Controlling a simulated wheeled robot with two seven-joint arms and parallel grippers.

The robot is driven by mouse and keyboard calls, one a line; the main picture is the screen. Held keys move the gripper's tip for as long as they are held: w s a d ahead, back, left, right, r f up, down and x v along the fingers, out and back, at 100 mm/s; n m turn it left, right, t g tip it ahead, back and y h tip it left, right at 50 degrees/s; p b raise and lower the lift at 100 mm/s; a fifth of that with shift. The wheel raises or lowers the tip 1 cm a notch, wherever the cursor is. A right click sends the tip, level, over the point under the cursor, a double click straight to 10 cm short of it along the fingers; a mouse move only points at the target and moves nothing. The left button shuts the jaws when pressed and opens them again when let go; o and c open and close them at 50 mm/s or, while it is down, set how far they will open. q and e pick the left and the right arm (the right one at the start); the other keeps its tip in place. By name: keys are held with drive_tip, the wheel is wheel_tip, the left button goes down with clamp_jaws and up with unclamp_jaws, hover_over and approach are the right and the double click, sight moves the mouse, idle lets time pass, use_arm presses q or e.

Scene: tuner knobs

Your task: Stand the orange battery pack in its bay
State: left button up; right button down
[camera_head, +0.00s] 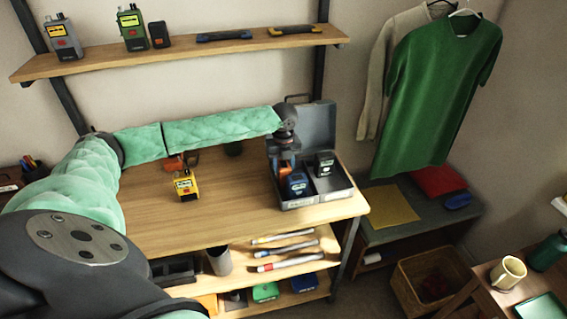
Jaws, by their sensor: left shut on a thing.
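An open grey case (342,191) stands at the right end of the wooden workbench, its lid raised at the back. My left arm reaches across the bench from the left, and its gripper (284,163) points down over the left part of the case. It is shut on the orange battery pack (286,168), of which only a small part shows between the dark fingers. I cannot tell whether the pack touches the bay floor. A blue pack (297,183) stands just in front of it, and a black pack (324,164) stands to the right. My right gripper is out of view.
A yellow radio (186,186) stands mid-bench, with a small orange-red thing (174,164) behind it. The bench (230,205) is clear between radio and case. A shelf (190,57) with radios runs above. Lower shelves hold tools and a grey cup (219,261).

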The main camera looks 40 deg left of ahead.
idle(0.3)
use_arm(q)
drive_tip(key=o, duration=1)
drive_tip(key=shift+f, duration=0.1)
drive_tip(key=shift+o, duration=1.1)
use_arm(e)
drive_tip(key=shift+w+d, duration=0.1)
use_arm(q)
drive_tip(key=shift+r+b, duration=0.3)
drive_tip(key=shift+r, duration=0.1)
wheel_tip(320, 180, up, 12)
drive_tip(key=b, duration=0.4)
drive_tip(key=shift+f, duration=0.25)
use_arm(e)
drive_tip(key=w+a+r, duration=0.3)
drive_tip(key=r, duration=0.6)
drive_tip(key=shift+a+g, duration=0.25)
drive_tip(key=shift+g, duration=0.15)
use_arm(q)
drive_tip(key=shift+f, duration=0.1)
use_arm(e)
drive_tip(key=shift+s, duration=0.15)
